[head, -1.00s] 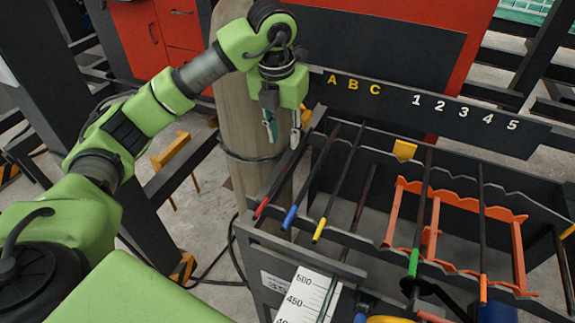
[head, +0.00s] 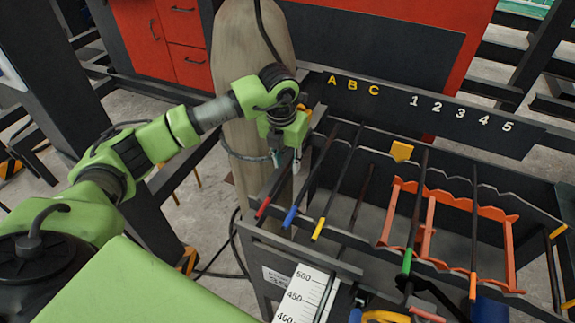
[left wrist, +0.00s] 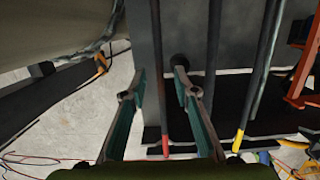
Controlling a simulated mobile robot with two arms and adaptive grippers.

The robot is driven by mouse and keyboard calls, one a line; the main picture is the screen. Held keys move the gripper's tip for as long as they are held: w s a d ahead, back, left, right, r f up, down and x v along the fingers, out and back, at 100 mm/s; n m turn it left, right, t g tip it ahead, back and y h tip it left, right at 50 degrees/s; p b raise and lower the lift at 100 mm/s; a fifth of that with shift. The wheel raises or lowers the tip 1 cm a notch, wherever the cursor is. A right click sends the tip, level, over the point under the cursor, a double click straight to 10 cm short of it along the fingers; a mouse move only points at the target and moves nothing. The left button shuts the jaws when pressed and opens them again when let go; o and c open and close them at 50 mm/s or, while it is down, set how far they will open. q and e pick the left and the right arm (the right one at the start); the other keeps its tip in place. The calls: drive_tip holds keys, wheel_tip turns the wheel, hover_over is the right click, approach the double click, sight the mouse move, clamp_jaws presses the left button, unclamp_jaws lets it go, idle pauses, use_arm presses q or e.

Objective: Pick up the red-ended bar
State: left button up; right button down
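The red-ended bar (head: 275,188) is a thin dark rod at the left end of the rack, its red tip on the near rail. In the left wrist view the red-ended bar (left wrist: 158,105) runs upright in the picture between my two fingers. My left gripper (head: 287,160) is over the far part of that bar. In the left wrist view my left gripper (left wrist: 160,72) is open, one finger on each side of the bar. I cannot tell how far above the bar the fingertips are. My right gripper is not in view.
Blue-ended (head: 308,185) and yellow-ended (head: 336,185) bars lie just right of it; the blue-ended one is close to my right finger in the wrist view. A wooden post (head: 245,100) stands left of the rack. An orange notched holder (head: 393,210) is further right.

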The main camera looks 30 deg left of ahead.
use_arm(q)
clamp_jaws()
drive_tip(key=shift+r, duration=0.1)
